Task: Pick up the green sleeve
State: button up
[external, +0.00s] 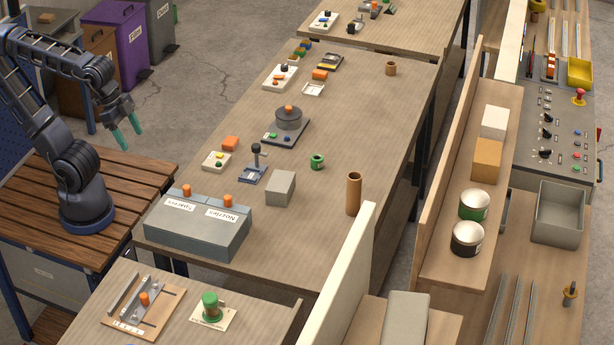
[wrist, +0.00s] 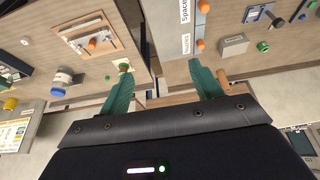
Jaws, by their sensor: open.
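A small green sleeve (external: 317,161) stands on the middle table, right of the grey block; it also shows in the wrist view (wrist: 263,46), at the upper right. Another green piece (external: 210,304), a capped cylinder with a green base ring, stands on a pale card on the near table. My gripper (external: 132,141), with two teal fingers, is open and empty. It hangs in the air left of the middle table, far from the green sleeve. In the wrist view the spread fingers (wrist: 160,67) have nothing between them.
The grey lidded box (external: 197,236) stands at the middle table's near left. A grey block (external: 280,188), a blue-grey lever press (external: 253,167) and a brown tube (external: 353,193) stand around the green sleeve. A turntable device (external: 287,125) is behind it. The table's right side is mostly clear.

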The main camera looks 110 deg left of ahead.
jog(key=w+a+r+n+g, duration=0.1)
jog(key=w+a+r+n, duration=0.15)
jog(key=w, duration=0.45)
jog(key=w+a+r+n, duration=0.1)
jog(key=w+a, duration=0.3)
jog(key=w, duration=0.2)
jog(key=n+g, duration=0.4)
jog(key=n, duration=0.7)
send_over(317, 160)
jog(key=a, duration=0.2)
notch_tip(317, 160, down, 27)
jog(key=f, duration=1)
jog(key=shift+s+d+f, duration=0.2)
jog(key=shift+s+f, duration=0.05)
jog(key=shift+f, duration=0.1)
jog(key=c, duration=1.1)
